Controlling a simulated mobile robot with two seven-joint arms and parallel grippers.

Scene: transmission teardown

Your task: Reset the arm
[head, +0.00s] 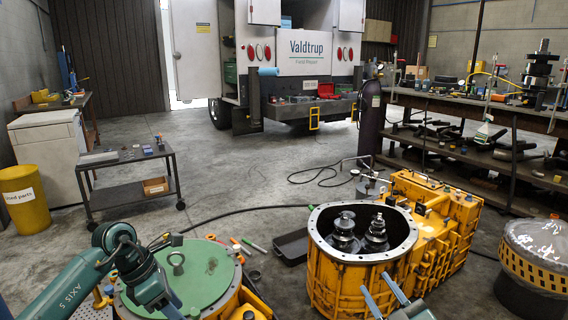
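My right gripper (374,281) comes in at the bottom edge, in front of the yellow transmission housing (332,284). Its two blue-grey fingers stand apart with nothing seen between them. It overlaps the housing's front wall in the picture; whether it touches cannot be told. My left arm (142,272) enters from the lower left, bends at a dark joint and runs down over the green round cover (205,277). Its wrist leaves the picture at the bottom, so its gripper is not seen.
The housing is open on top, with dark gear shafts (344,232) inside. A black tray (291,247) and small tools lie on the floor between the two units. A drum with a yellow band (536,262) stands at right.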

